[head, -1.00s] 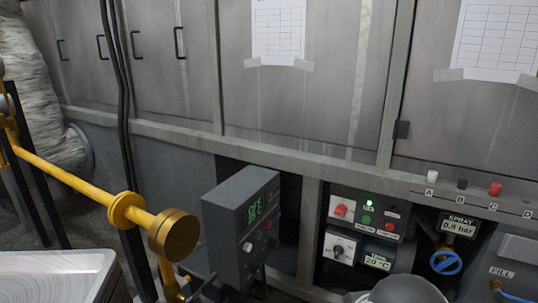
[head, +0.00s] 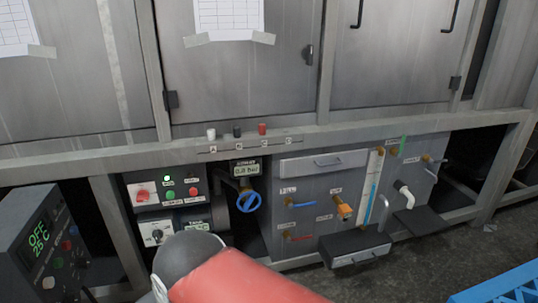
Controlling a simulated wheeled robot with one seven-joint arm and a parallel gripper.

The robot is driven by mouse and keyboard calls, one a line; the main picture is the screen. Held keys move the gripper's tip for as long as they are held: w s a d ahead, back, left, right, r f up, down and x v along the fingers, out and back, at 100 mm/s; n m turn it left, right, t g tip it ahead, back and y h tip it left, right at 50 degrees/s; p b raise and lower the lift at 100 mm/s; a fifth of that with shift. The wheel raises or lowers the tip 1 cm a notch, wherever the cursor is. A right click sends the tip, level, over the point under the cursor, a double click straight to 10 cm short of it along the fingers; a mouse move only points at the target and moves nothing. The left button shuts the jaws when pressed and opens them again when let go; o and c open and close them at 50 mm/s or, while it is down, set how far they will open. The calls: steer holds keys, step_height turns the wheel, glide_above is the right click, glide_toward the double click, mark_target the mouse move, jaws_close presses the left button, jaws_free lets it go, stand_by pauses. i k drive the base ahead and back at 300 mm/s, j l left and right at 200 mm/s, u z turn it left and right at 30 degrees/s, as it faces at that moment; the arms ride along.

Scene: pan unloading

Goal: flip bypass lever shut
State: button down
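No lever can be surely read as the bypass lever, since the small labels are blurred. On the grey panel at centre right, a blue-handled lever (head: 301,204) lies about level on a brass fitting. Below it, a red-handled lever (head: 300,239) also lies about level. A brass valve with an orange part (head: 343,208) sits to their right, under its own label. Another small lever or tap (head: 431,170) shows at the panel's right end. My grey and red arm shows at the bottom, left of the panel. My gripper is not in view.
A button panel (head: 166,195) and a grey control box (head: 40,245) are to the left. A black tray (head: 355,248) juts out below the panel. A blue crate (head: 505,287) lies bottom right on open floor.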

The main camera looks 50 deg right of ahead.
mark_target(398, 154)
steer(key=z, duration=1.15)
steer(key=i+l+z, duration=0.25)
steer(key=z, duration=0.25)
steer(key=i+l+z, duration=0.2)
steer(key=z, duration=0.3)
steer(key=i+z, duration=0.5)
steer(key=k+l+z, duration=0.1)
steer(key=l+z, duration=0.25)
steer(key=k+l+z, duration=0.1)
steer(key=z, duration=0.3)
steer(key=l, duration=0.1)
